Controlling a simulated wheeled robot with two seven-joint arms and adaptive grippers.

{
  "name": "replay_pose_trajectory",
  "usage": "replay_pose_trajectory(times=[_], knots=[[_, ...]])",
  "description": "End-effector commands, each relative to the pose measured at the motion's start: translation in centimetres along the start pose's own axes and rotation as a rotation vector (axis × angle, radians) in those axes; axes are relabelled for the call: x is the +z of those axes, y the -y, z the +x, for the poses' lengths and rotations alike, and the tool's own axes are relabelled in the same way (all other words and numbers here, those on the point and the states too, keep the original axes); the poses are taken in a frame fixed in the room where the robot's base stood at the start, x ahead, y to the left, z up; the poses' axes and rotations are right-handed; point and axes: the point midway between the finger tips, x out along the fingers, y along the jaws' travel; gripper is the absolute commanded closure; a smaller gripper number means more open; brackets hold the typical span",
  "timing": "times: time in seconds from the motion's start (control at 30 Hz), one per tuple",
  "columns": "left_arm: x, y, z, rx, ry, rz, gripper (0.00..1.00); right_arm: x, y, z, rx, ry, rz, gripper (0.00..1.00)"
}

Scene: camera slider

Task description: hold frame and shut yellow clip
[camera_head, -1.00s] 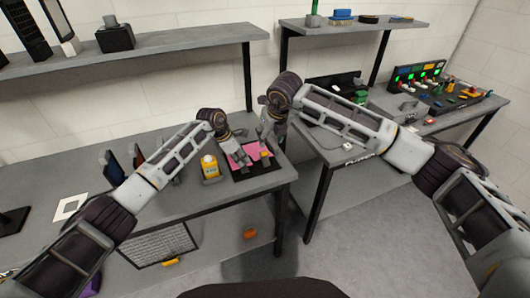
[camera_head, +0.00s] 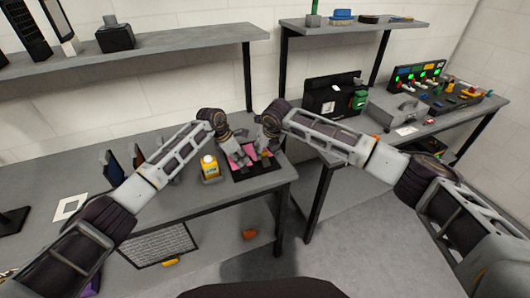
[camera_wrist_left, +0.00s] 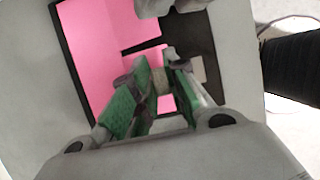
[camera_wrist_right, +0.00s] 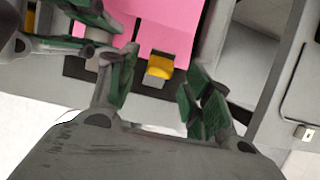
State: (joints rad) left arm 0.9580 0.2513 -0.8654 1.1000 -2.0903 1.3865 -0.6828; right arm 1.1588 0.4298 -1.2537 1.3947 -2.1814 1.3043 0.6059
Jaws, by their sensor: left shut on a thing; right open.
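The frame (camera_head: 239,180) is a flat black frame with a pink panel, lying on the grey table. It also shows in the left wrist view (camera_wrist_left: 70,50). The yellow clip (camera_wrist_right: 160,67) sits at its edge in the right wrist view; in the head view my right gripper hides it. My left gripper (camera_head: 243,164) is shut on the frame; its green-padded fingers (camera_wrist_left: 157,84) pinch a small grey part by the black edge. My right gripper (camera_head: 263,160) is open, its green-padded fingers (camera_wrist_right: 158,82) on either side of the clip, apart from it.
A yellow bottle (camera_head: 209,168) stands just left of the frame. The left gripper's fingers are close beside the right gripper. A second table (camera_head: 323,150) with a black panel (camera_head: 333,92) and a control box (camera_head: 440,85) stands to the right, across a gap.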

Motion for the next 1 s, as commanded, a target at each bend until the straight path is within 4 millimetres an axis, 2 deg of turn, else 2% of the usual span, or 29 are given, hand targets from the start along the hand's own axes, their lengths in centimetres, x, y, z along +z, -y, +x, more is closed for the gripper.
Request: replay_pose_trajectory(times=[0.2, 0.6, 0.93, 1.0], knots=[[-0.4, 0.1, 0.4, -0.003, -0.007, -0.003, 1.0, 0.0, 0.0, 1.6, 0.0, 0.0, 0.0, 0.5], [-0.4, 0.1, 0.4, -0.003, -0.007, -0.003, 1.0, 0.0, 0.0, 1.9, 0.0, 0.0, -0.001, 0.5], [-0.4, 0.1, 0.4, -0.004, -0.007, -0.003, 1.0, 0.0, 0.0, 1.9, 0.0, 0.0, -0.001, 0.92], [-0.4, 0.1, 0.4, -0.004, -0.007, -0.003, 1.0, 0.0, 0.0, 1.9, 0.0, 0.0, -0.001, 0.96]])
